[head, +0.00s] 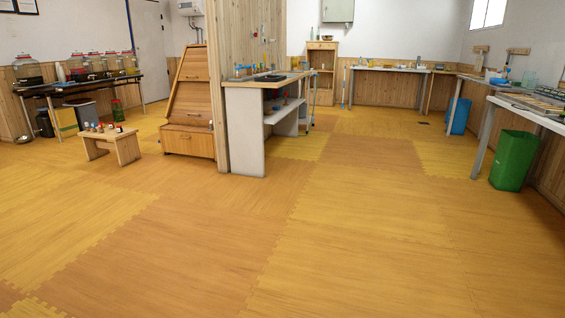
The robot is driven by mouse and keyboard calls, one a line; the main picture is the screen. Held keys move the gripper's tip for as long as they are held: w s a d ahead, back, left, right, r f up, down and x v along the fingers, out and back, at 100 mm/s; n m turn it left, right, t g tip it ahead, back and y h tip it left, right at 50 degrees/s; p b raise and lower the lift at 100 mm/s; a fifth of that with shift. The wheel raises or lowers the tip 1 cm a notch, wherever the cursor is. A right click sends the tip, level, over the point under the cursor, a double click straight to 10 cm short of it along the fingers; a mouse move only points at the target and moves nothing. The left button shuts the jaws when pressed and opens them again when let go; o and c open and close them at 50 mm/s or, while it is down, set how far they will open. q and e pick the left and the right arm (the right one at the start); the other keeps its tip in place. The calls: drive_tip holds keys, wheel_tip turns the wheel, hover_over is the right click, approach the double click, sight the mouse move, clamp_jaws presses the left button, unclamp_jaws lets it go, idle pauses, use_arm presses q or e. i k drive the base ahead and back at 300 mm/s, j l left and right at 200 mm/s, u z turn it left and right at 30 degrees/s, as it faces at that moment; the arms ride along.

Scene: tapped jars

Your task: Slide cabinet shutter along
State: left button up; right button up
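A wooden cabinet with a sloped front (194,95) stands left of the middle, against a plank-clad partition. Its front has slanted panels and a drawer-like box at the bottom with a dark handle. A smaller wooden cabinet (322,47) stands at the back wall, with open shelves under its top. I cannot tell which of the two carries the shutter. A grey wall box (338,10) hangs above the small cabinet. Neither of my grippers is in view.
A dark table (45,88) with tapped jars stands at the left wall. A low wooden bench (125,147) is before it. A white workbench (247,130) juts out mid-room. A green bin (513,160) stands at right. The foreground floor (290,240) is clear.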

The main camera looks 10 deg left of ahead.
sight(192, 100)
drive_tip(key=i+u, duration=0.3)
drive_tip(key=i, duration=0.15)
drive_tip(key=i+l+u, duration=0.1)
drive_tip(key=i+u, duration=0.2)
drive_tip(key=i, duration=0.15)
drive_tip(key=i+l+u, duration=0.3)
drive_tip(key=i, duration=0.15)
drive_tip(key=i+j+u, duration=0.3)
drive_tip(key=i+u, duration=0.15)
drive_tip(key=i+j+u, duration=0.2)
drive_tip(key=i+u, duration=0.7)
drive_tip(key=i+l+u, duration=0.2)
drive_tip(key=i+u, duration=0.35)
drive_tip(key=i, duration=2.45)
drive_tip(key=i+z, duration=0.1)
drive_tip(key=i, duration=0.95)
drive_tip(key=i+j+z, duration=0.1)
drive_tip(key=i, duration=0.95)
drive_tip(key=i+z, duration=0.4)
drive_tip(key=i+j+z, duration=0.15)
drive_tip(key=z, duration=0.3)
drive_tip(key=i+j+z, duration=0.25)
drive_tip(key=i+z, duration=0.15)
drive_tip(key=i+j+z, duration=0.85)
drive_tip(key=j+z, duration=0.3)
drive_tip(key=i+j+z, duration=0.15)
drive_tip(key=j+z, duration=0.2)
drive_tip(key=l, duration=0.2)
drive_tip(key=i+z, duration=0.05)
